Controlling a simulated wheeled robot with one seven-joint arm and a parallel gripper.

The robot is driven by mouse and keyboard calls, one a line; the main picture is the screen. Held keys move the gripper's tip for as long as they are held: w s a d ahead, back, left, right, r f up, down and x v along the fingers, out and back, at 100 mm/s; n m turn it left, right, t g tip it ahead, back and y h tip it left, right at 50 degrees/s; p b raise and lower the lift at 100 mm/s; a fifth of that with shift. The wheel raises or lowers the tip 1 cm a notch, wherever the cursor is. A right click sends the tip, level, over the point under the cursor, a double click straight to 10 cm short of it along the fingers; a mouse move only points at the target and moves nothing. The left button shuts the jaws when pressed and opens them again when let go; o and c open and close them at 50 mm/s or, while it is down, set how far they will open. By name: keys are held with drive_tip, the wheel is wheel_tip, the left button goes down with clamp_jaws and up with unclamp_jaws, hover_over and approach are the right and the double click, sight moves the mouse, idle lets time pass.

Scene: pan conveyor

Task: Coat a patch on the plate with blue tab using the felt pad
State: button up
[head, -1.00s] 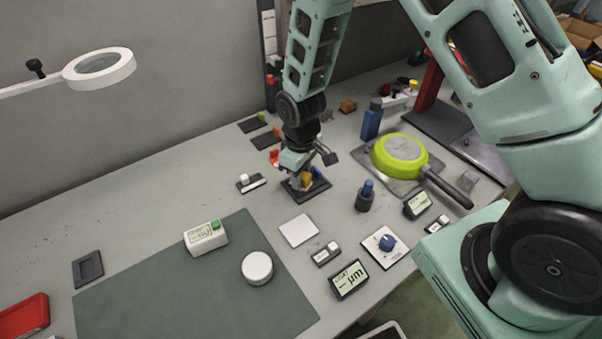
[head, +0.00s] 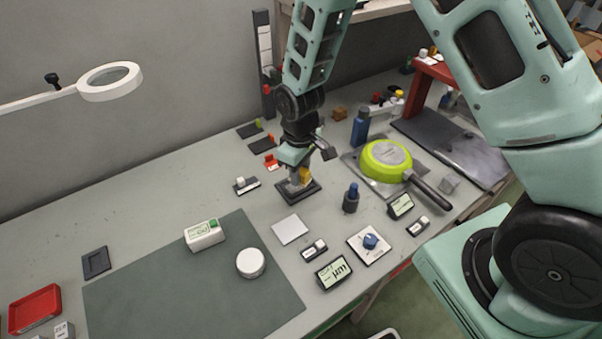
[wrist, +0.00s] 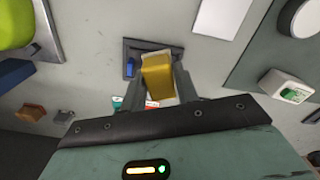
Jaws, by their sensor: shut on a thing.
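My gripper (wrist: 158,80) is shut on a mustard-yellow block with pale edges (wrist: 157,75), which looks like the felt pad. In the head view my gripper (head: 298,172) is over a small dark plate (head: 312,192). The wrist view shows this dark plate (wrist: 131,47) with a blue tab (wrist: 130,68) at its left edge. The yellow block covers much of the plate's middle. I cannot tell whether the pad touches the plate or hangs just above it. The plate's face under the pad is hidden, and the tab is not clear in the head view.
Plates with green (head: 258,123) and orange (head: 271,137) tabs lie behind. A red piece (head: 271,161) is close left of my gripper. A lime pan (head: 386,160) and a blue-topped bottle (head: 351,197) stand right. A white square (head: 290,229) lies in front.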

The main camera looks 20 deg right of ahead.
drive_tip(key=shift+r+p, duration=0.65)
drive_tip(key=shift+r, duration=0.55)
